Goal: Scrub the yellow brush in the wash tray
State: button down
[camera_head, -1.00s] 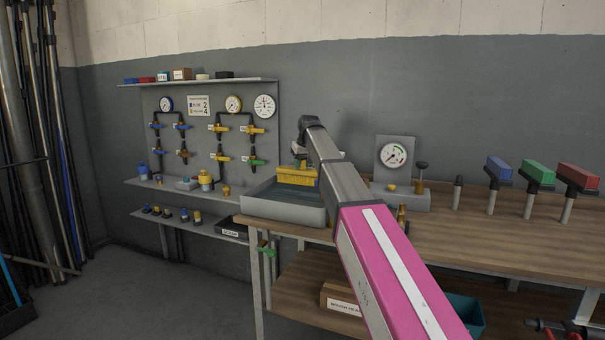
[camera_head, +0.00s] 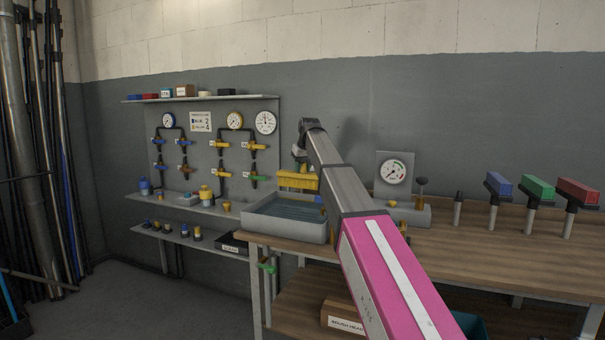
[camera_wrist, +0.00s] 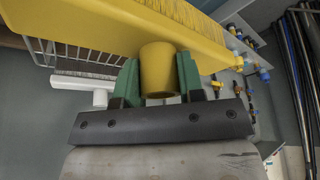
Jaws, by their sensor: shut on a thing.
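The yellow brush (camera_head: 296,180) is held above the back of the grey wash tray (camera_head: 285,228), which has water in it. In the wrist view the yellow brush (camera_wrist: 115,28) spans the top, and its round yellow socket (camera_wrist: 158,70) sits between the green fingers of my gripper (camera_wrist: 158,88). My gripper is shut on that socket. In the head view the fingers are small and partly hidden by my arm. The bristles show as a pale strip along the upper edge in the wrist view.
A panel of valves and gauges (camera_head: 208,140) stands left of the tray. A gauge stand (camera_head: 393,172) is right of it on the bench (camera_head: 480,248). Blue (camera_head: 500,183), green (camera_head: 538,188) and red (camera_head: 577,192) brush heads stand on posts farther right.

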jog(key=shift+r, duration=4)
jog(key=shift+a, duration=0.1)
